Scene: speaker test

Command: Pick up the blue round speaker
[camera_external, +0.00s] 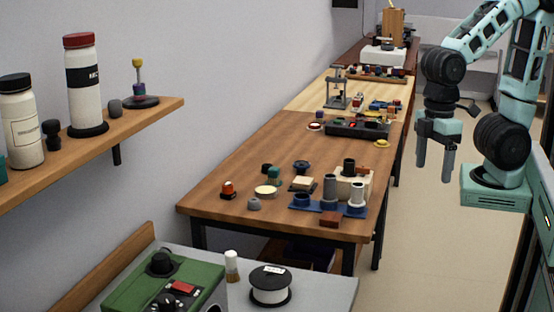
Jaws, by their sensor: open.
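My gripper (435,163) hangs at the right, fingers pointing down and apart, with nothing between them. It appears in front of the floor, to the right of the long brown table (232,168). A small dark-blue round object (302,167) near the middle of the table's near part may be the blue round speaker. It is too small to tell for sure. My gripper is well apart from it, up and to the right in the picture.
A blue tray (326,208) with upright cylinders stands at the table's near right. An orange-red object (228,189) and several small items lie around. A wall shelf (165,110) with bottles is at left. Floor (440,250) right of the table is clear.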

